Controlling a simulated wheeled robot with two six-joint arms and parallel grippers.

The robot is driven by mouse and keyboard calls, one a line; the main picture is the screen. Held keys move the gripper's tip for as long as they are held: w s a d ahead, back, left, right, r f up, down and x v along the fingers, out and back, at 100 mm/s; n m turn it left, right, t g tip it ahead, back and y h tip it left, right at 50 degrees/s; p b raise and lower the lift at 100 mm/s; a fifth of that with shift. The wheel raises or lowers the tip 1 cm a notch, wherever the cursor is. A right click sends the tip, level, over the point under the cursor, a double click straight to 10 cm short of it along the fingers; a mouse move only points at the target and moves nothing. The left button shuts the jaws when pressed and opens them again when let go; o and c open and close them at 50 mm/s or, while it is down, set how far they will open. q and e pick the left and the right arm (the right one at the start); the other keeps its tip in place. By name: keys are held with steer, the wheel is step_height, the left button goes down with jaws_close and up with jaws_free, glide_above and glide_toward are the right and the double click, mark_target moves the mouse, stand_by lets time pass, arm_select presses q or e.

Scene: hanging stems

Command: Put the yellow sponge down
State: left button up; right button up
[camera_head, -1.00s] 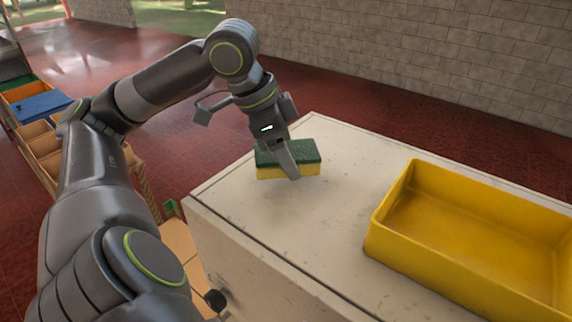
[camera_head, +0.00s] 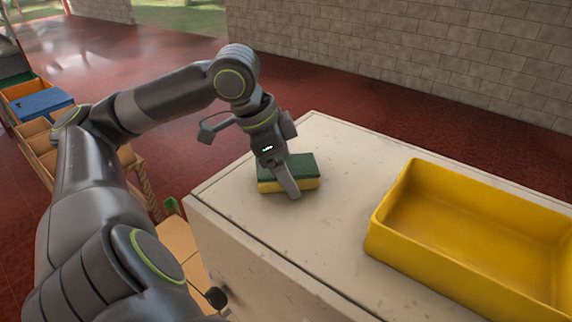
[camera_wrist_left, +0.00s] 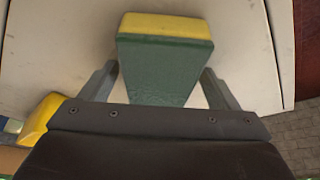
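The sponge (camera_head: 290,168) has a green top layer and a yellow lower layer. It is level, at or just above the top of the pale cabinet (camera_head: 330,245), near its far left part; I cannot tell if it touches. My left gripper (camera_head: 287,184) points down over it, one finger in front of its near side. In the left wrist view the sponge (camera_wrist_left: 165,65) lies between the two fingers (camera_wrist_left: 161,70), which close on its sides near their tips. My right gripper is not in view.
A yellow tray (camera_head: 405,185), empty where visible, stands on the cabinet to the right. Its corner shows in the left wrist view (camera_wrist_left: 42,118). Bare cabinet top lies between sponge and tray. Wooden bins with a blue item (camera_head: 42,103) stand at far left.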

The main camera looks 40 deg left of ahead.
arm_select(q)
steer(key=shift+r, duration=0.2)
steer(key=shift+s+a+r, duration=0.2)
steer(key=shift+a+r, duration=0.1)
steer(key=shift+r, duration=0.35)
steer(key=shift+s+a+r+b, duration=0.15)
steer(key=shift+s+r+b, duration=0.1)
steer(key=shift+r+b, duration=0.3)
steer(key=shift+s+a+r+b, duration=0.1)
steer(key=shift+r+b, duration=0.2)
steer(key=b+v, duration=0.2)
steer(key=shift+r, duration=0.3)
steer(key=b+v, duration=0.1)
steer(key=v, duration=0.5)
